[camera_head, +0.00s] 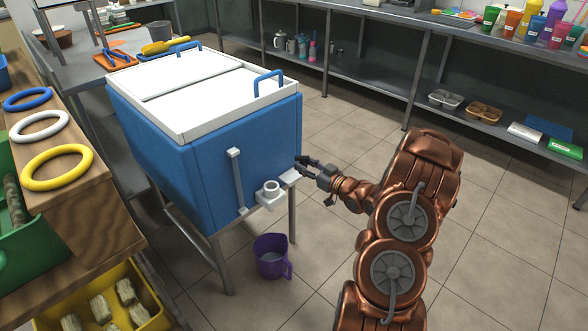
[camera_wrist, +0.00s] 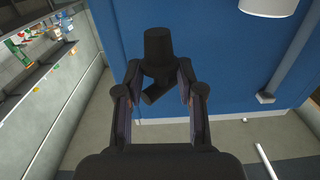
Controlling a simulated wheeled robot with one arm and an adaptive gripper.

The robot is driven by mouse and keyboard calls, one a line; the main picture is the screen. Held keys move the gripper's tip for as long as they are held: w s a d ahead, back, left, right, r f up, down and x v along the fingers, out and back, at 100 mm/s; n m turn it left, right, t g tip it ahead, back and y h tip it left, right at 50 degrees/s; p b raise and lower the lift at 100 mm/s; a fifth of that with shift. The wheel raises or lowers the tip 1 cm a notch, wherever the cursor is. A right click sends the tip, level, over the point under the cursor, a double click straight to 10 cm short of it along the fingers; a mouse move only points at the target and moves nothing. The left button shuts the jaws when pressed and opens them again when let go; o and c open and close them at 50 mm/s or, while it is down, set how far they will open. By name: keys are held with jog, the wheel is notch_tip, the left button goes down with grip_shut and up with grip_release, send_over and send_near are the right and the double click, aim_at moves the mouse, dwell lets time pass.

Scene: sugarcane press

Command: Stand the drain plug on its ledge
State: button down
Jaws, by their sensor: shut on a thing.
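The drain plug (camera_wrist: 160,48) is a black tapered piece. In the wrist view it sits between the fingertips of my gripper (camera_wrist: 158,76), which is shut on it, in front of the blue wall of the chest. In the head view my gripper (camera_head: 306,168) is at the right side of the blue chest (camera_head: 190,160), close to a small white ledge (camera_head: 290,177) beside the white drain spout (camera_head: 268,192). The plug is too dark and small there to tell from the fingers. Whether it touches the ledge I cannot tell.
A purple mug (camera_head: 270,257) stands on the floor below the spout. A vertical white tube (camera_head: 238,180) runs up the chest front. A steel shelf unit (camera_head: 450,110) lines the back. The floor right of the chest is clear around my arm.

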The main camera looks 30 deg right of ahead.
jog(key=shift+f+b+x, duration=0.1)
jog(key=shift+b+x, duration=0.1)
jog(key=shift+x, duration=1.15)
jog(key=shift+f+b+x, duration=0.15)
jog(key=shift+x, duration=1.2)
notch_tip(320, 180, down, 4)
jog(key=shift+r+b, duration=0.2)
jog(key=shift+b, duration=0.9)
jog(key=c, duration=0.7)
grip_release()
jog(key=shift+r, duration=0.1)
jog(key=shift+s, duration=0.1)
jog(key=shift+p+v, duration=1)
jog(key=shift+v, duration=4.95)
